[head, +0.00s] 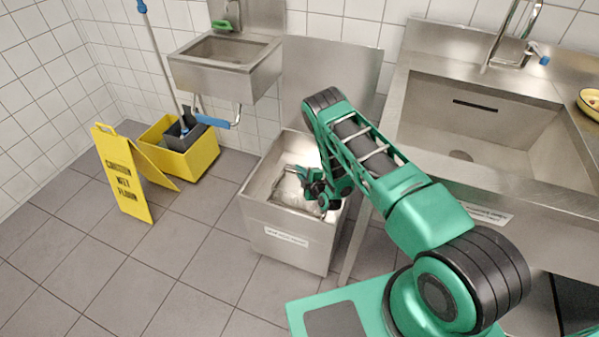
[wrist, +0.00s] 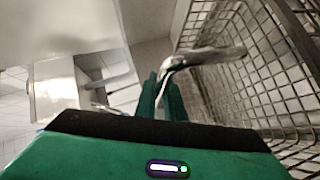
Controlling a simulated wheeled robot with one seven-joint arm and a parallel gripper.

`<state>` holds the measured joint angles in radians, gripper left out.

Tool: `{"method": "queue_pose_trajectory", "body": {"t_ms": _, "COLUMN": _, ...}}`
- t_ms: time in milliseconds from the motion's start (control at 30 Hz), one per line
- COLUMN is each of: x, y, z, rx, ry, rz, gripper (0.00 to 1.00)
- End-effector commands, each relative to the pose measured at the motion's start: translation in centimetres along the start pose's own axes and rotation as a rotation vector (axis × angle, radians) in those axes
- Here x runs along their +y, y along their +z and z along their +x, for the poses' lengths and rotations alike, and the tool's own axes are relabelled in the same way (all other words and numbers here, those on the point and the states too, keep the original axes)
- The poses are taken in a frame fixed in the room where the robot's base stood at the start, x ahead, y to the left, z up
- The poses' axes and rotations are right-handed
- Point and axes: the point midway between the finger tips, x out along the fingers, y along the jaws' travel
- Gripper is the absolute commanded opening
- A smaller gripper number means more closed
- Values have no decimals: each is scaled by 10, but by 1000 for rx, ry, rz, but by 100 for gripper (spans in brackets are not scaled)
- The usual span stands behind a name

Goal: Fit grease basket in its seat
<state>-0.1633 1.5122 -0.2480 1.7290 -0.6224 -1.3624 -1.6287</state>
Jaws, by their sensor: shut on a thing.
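The grease basket (wrist: 255,60) is a steel wire-mesh basket filling the right of the wrist view. My gripper (wrist: 162,95) is shut on its bent metal handle (wrist: 212,57). In the head view my gripper (head: 312,188) reaches down into the open mouth of a steel floor box (head: 287,240) with a white label on its front. The basket is mostly hidden there by the box walls and my arm. The seat inside the box cannot be made out, and I cannot tell whether the basket rests on it.
A steel panel (head: 335,80) stands upright behind the box. A large sink (head: 480,120) is close on the right, a small hand sink (head: 225,62) behind left. A yellow bucket (head: 185,160) and wet-floor sign (head: 122,180) stand left. Floor in front left is clear.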

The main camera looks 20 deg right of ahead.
Motion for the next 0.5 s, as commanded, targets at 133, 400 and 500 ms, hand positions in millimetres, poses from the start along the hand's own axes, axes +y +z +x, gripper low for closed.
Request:
{"method": "queue_pose_trajectory", "body": {"t_ms": 133, "x": -5, "y": 2, "z": -2, "rx": -3, "ry": -11, "rz": 0, "gripper": 0}}
{"method": "queue_pose_trajectory", "body": {"t_ms": 400, "x": -8, "y": 3, "z": -2, "rx": -4, "ry": -15, "rz": -1, "gripper": 0}}
{"method": "queue_pose_trajectory", "body": {"t_ms": 500, "x": -8, "y": 4, "z": -2, "rx": -4, "ry": -17, "rz": -1, "gripper": 0}}
